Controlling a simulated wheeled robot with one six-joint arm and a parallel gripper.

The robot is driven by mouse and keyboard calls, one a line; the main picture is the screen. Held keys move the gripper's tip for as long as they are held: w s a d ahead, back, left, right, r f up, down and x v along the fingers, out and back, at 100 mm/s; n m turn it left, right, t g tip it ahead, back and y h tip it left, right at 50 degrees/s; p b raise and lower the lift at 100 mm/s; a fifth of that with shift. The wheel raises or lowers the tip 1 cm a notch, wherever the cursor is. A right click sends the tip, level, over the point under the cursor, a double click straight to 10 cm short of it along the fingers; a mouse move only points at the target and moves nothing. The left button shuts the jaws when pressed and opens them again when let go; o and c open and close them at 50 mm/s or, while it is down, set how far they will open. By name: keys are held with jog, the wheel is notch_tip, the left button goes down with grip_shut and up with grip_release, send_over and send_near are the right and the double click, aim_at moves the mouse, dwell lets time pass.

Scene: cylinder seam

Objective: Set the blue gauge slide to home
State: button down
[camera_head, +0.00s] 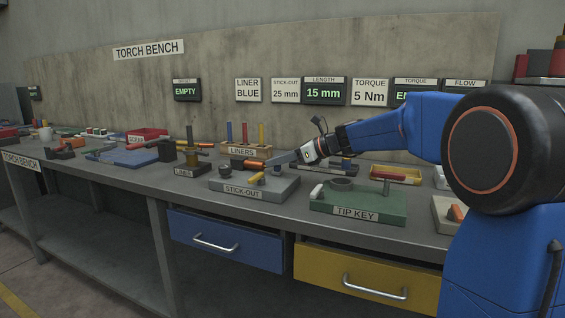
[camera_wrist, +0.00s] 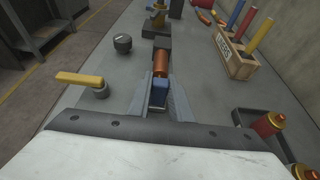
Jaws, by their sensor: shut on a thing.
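The blue gauge slide (camera_wrist: 159,93) sits between the two fingers of my gripper (camera_wrist: 160,90) in the wrist view. My gripper is shut on it. A copper-coloured cylinder (camera_wrist: 160,63) lies just beyond the slide, in line with it. In the head view my gripper (camera_head: 283,160) reaches in from the right over the grey STICK-OUT fixture (camera_head: 285,187), and the slide is hard to make out there. A yellow lever (camera_wrist: 80,79) and a dark knob (camera_wrist: 123,43) stand on the fixture, left of the fingers. The LENGTH display (camera_head: 324,92) reads 15 mm.
The wooden LINERS rack (camera_wrist: 236,56) with upright coloured rods stands at right in the wrist view. Red-and-yellow parts (camera_wrist: 268,124) in a dark holder are close at the right. The green TIP KEY block (camera_head: 375,206) is right of the fixture. The STICK-OUT sign (camera_head: 286,91) reads 25 mm.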

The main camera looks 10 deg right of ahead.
jog(key=c, duration=1.6)
grip_release()
jog(key=shift+w+a, duration=0.1)
jog(key=shift+a, duration=0.05)
jog(key=v, duration=1.7)
jog(key=shift+r, duration=0.15)
